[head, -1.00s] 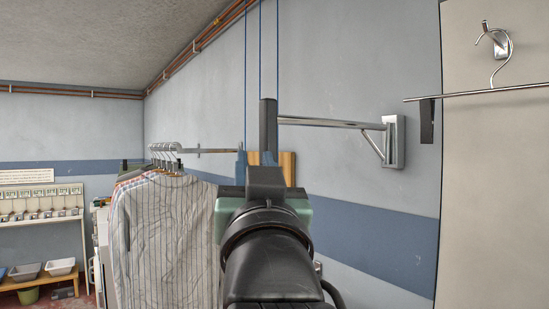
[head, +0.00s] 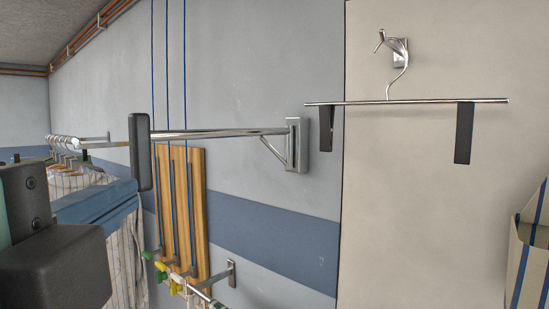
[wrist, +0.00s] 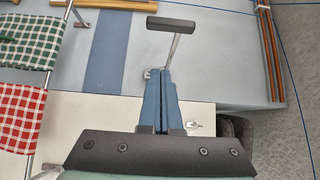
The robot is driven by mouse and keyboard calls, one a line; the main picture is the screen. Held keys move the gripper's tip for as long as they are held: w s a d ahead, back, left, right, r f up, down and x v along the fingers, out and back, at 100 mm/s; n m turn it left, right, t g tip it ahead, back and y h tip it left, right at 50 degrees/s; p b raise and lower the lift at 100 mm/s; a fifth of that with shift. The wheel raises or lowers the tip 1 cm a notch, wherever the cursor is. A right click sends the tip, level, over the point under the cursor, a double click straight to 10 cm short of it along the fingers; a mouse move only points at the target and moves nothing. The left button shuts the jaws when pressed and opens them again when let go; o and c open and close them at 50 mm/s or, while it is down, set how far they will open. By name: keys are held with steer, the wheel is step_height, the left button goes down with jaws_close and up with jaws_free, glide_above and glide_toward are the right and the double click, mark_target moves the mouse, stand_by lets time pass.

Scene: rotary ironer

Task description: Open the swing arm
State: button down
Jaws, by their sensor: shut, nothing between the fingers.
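The swing arm (head: 220,133) is a chrome bar that runs from a wall bracket (head: 297,145) to an upright black grip (head: 139,150) at its left end. In the wrist view the black grip (wrist: 170,24) and part of the bar (wrist: 174,48) lie beyond my fingertips. My gripper (head: 134,187) comes in from the left of the head view, its blue fingers beside the lower end of the black grip. In the wrist view my gripper (wrist: 160,72) has both blue fingers together with nothing between them. I cannot tell whether they touch the grip.
A chrome hanger (head: 400,101) with black clips hangs on a hook on the beige panel (head: 420,220) at right. A wooden board (head: 196,215) with blue cords is below the bar. Striped shirts hang at left. Checked cloths (wrist: 27,112) hang at left in the wrist view.

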steer(key=p, duration=0.1)
glide_toward(143, 173)
steer(key=w+d, duration=0.4)
steer(key=w, duration=0.1)
steer(key=w+a, duration=0.1)
steer(key=a, duration=0.1)
steer(key=shift+w+a+r, duration=0.15)
steer(key=shift+a+r, duration=0.1)
steer(key=shift+w+a, duration=0.4)
steer(key=shift+a, duration=0.15)
steer(key=w+a, duration=0.3)
steer(key=a, duration=0.2)
steer(key=shift+w, duration=0.3)
